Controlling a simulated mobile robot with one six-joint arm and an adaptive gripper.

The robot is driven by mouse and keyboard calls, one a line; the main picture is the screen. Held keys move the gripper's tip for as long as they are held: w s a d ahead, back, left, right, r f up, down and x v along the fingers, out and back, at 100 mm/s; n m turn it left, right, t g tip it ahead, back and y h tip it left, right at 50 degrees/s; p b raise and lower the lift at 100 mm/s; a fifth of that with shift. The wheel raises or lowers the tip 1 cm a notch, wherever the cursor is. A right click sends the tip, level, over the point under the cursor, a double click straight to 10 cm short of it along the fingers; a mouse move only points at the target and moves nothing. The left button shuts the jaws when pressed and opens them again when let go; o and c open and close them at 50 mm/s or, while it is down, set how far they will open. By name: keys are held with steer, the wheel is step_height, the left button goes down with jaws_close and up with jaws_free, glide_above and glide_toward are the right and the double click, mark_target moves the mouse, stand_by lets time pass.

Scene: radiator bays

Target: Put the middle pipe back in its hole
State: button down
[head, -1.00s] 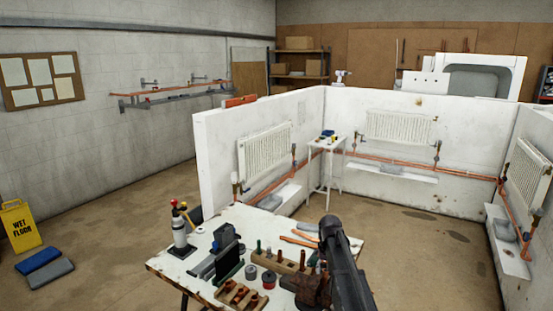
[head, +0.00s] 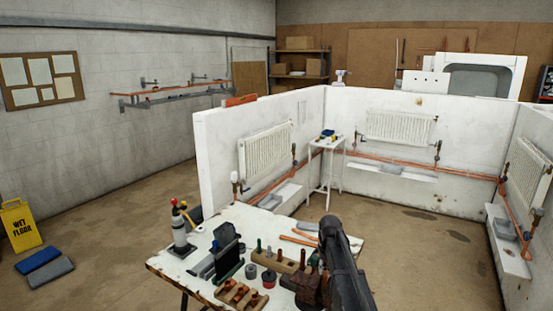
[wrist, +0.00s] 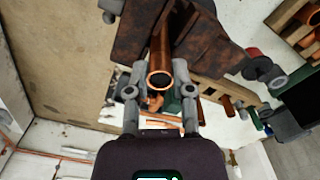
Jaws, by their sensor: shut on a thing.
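In the wrist view my gripper (wrist: 160,88) is shut on a copper pipe (wrist: 160,60), its open round end facing the camera. The pipe's far part runs up between two rusty brown blocks (wrist: 209,46); I cannot tell whether it touches them. A wooden block with holes (wrist: 212,88) lies just beyond on the right. In the head view this wooden block (head: 276,260) stands on the white workbench (head: 190,262) with short upright pieces in it, and the rusty item (head: 308,290) is beside my dark arm. The arm hides my fingers and the held pipe there.
A second wooden block with copper pieces (head: 240,294) sits at the bench's front. Small round tins (head: 268,279), a dark upright tool (head: 226,238) and a gas bottle (head: 180,235) crowd the left. Loose copper pipes (head: 298,239) lie at the back. White partition walls (head: 225,150) stand beyond.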

steer(key=shift+r, duration=0.15)
steer(key=shift+r+p, duration=3.6)
steer(key=shift+p, duration=0.2)
